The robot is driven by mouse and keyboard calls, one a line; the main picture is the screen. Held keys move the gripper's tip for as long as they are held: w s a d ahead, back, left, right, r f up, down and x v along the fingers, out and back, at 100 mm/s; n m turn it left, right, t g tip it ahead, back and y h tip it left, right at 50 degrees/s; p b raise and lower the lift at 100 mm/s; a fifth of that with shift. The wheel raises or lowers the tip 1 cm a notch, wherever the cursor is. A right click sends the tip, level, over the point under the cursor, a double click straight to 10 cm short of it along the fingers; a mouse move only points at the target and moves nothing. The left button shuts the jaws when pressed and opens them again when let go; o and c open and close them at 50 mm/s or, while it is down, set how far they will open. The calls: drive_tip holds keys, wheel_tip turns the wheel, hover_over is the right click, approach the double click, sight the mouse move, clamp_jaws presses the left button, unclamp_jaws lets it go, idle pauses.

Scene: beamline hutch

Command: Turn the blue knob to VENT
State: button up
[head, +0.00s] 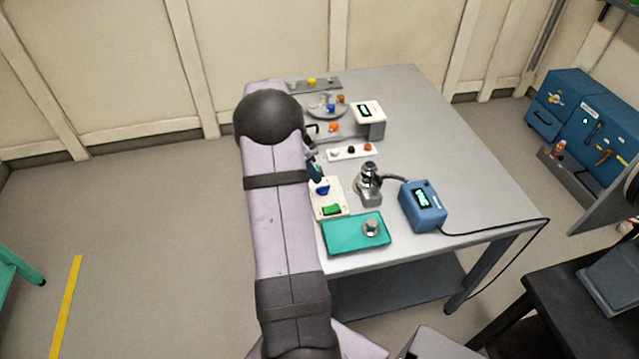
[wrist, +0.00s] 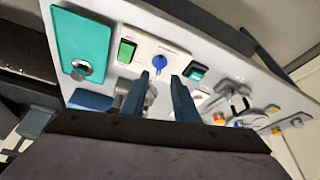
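The blue knob (head: 322,188) sits on a cream panel (head: 320,205) at the table's near left edge, beside a green switch (head: 331,210). In the wrist view the blue knob (wrist: 159,62) shows just beyond the fingertips, near the middle of the cream panel (wrist: 146,48). The markings around it are too small to read, so its setting cannot be told. My gripper (wrist: 161,77) has its two fingers apart, with nothing between them. The knob lies beyond the gap, and no contact shows. In the head view my arm partly hides the gripper.
A teal tray (head: 345,238) with a metal cylinder (head: 371,227) lies in front of the panel. A metal device (head: 368,185) and a blue meter box (head: 422,205) stand to the right. A strip with buttons (head: 352,152) lies behind. The table's right side is clear.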

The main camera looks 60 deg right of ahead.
sight(322, 187)
drive_tip(key=shift+p+x, duration=1.4)
drive_tip(key=shift+x, duration=2.3)
clamp_jaws()
